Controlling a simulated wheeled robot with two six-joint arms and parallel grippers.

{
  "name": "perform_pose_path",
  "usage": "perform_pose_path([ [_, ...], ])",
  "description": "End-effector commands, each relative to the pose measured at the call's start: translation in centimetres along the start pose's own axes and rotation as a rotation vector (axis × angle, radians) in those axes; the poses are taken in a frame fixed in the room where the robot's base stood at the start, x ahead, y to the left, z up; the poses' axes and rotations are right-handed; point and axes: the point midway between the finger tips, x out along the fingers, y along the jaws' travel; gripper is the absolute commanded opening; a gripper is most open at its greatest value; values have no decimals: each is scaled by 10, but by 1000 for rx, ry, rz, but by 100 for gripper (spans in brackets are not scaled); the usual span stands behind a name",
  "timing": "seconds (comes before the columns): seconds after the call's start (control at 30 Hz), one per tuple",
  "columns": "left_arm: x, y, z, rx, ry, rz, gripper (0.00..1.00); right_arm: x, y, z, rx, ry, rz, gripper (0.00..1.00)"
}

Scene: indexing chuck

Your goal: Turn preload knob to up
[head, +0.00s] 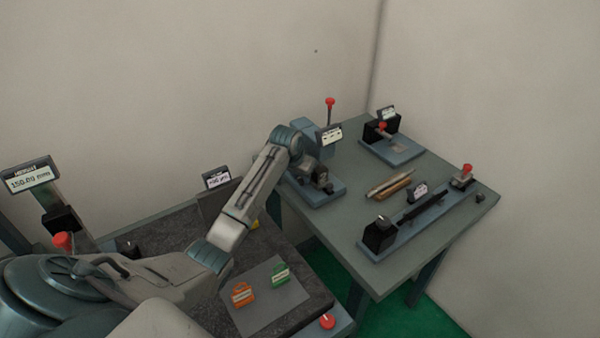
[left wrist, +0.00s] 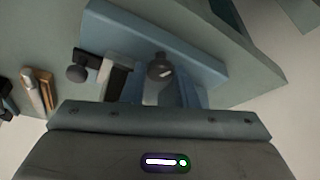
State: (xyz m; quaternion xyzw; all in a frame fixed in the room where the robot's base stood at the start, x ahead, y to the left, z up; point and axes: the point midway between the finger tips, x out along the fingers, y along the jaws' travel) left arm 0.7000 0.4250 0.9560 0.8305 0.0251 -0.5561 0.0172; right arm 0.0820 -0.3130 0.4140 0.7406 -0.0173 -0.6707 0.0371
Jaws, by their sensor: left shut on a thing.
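The blue device (head: 322,194) stands at the back left of the far table, with a red-ball lever and a small display. My left gripper (head: 309,170) reaches into it from the left and hides much of its front. In the left wrist view, the blue base (left wrist: 205,70) lies ahead of my gripper body. A round grey knob, seemingly the preload knob (left wrist: 160,67), sits straight ahead with a slanted white mark. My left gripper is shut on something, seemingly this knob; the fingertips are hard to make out. My right gripper is not in view.
A black side knob (left wrist: 77,73) juts out left of the grey knob. On the far table (head: 345,240) are a long blue rail fixture (head: 425,215), wooden-handled tools (head: 390,186) and another fixture (head: 392,150). A dark slab with orange and green blocks (head: 243,294) lies nearer.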

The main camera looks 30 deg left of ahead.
Motion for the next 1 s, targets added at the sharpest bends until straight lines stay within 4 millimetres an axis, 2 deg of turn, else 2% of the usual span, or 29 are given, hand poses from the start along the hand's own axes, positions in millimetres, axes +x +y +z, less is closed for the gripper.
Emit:
perform_pose_path([
  [0.13, -2, 0, -2, 2, 6, 0, 4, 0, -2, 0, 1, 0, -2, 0],
  [0.17, -2, 0, -2, 2, 7, 0, 29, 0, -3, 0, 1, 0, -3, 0],
  [0.27, -1, 0, -2, 2, 6, 0, 48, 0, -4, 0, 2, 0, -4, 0],
  [0.53, -1, 0, -1, 3, 3, 0, 49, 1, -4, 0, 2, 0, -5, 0],
  [0.67, -8, -1, -1, 3, 4, -1, 49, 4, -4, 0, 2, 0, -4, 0],
  [0.77, -22, -1, -1, 4, 7, -2, 49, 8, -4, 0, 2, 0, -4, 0],
  [1.0, -71, -1, -1, 4, 8, -1, 49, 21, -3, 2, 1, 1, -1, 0],
])
